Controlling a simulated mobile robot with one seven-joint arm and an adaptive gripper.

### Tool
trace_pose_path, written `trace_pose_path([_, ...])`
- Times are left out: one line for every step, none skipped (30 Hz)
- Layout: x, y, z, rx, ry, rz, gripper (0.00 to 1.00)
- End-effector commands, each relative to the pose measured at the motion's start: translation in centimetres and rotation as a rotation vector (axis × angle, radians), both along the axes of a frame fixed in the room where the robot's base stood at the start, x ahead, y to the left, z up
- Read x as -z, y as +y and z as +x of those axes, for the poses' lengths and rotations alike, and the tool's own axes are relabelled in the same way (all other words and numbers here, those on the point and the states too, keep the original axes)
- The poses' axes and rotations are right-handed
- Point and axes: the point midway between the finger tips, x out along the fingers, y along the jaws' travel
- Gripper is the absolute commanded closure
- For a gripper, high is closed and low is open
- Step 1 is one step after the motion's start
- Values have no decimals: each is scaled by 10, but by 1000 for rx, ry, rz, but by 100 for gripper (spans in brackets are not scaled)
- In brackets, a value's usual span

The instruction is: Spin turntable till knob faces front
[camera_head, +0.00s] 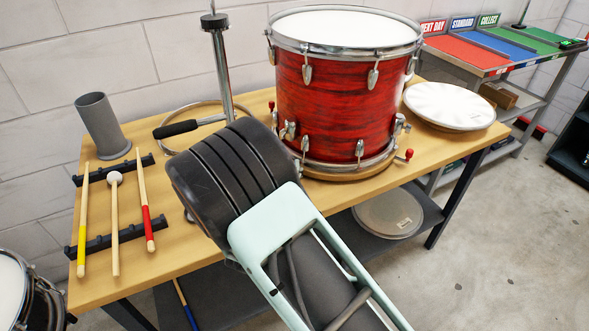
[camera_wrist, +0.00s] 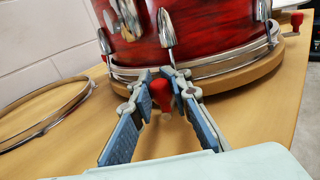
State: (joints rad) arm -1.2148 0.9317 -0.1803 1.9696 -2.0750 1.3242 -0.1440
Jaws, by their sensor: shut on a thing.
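A red drum (camera_head: 345,95) with chrome hoops sits on a round wooden turntable (camera_head: 340,174) on the bench. The turntable's rim also shows in the wrist view (camera_wrist: 235,84). In the wrist view a red knob (camera_wrist: 160,91) sticks out from the near side of the turntable. My gripper (camera_wrist: 161,78) is shut on this knob, with a finger on either side of it. In the head view my dark wrist and pale arm hide the fingers and that knob. A second red knob (camera_head: 408,155) shows at the turntable's right side in the head view.
Drumsticks and a mallet (camera_head: 115,180) lie on a black rack at the left. A grey cup (camera_head: 102,125), a metal stand (camera_head: 218,60) and a loose hoop (camera_wrist: 45,112) are near. A drumhead (camera_head: 449,105) lies at the right. The bench front right of my arm is clear.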

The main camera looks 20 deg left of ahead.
Motion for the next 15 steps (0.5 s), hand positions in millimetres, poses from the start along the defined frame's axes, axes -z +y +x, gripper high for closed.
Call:
trace_pose_path([1,4,-3,-10,4,1,82])
trace_pose_path([1,4,-3,-10,4,1,79])
trace_pose_path([1,4,-3,-9,4,1,74])
trace_pose_path([1,4,-3,-9,4,1,71])
trace_pose_path([1,3,-3,-8,4,1,68])
trace_pose_path([1,3,-3,-7,4,1,68])
trace_pose_path([1,3,-3,-7,3,1,68])
trace_pose_path([1,3,-2,-6,3,0,68])
trace_pose_path([1,2,-2,-6,3,0,68])
trace_pose_path([1,2,-2,-6,3,0,68])
trace_pose_path([1,2,-2,-5,3,0,68])
trace_pose_path([1,2,-2,-5,3,0,68])
trace_pose_path([1,2,-2,-5,3,0,68])
trace_pose_path([1,2,-3,-5,3,0,68])
trace_pose_path([1,2,-5,-5,3,0,68])
